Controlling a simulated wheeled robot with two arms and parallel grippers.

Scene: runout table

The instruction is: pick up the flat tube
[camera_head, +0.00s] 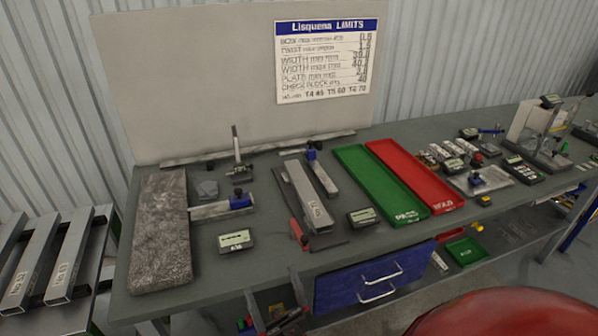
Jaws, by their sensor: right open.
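A rectangular grey metal tube (308,198) with a marking near its front end lies on a dark plate at the middle of the table. More square-ended metal tubes, such as this one (70,262), lie side by side on a rack at the left. I cannot tell from markings which is the flat tube. My right gripper (274,298) is at the bottom edge, in front of the table, its two dark fingers apart and nothing seen between them. It is clear of the middle tube. My left gripper is not in view.
A stone slab (160,232) fills the table's left end. A small gauge display (236,241) and another (363,217) flank the middle tube. Green (378,185) and red (415,172) trays lie to its right. A blue drawer (374,276) is below.

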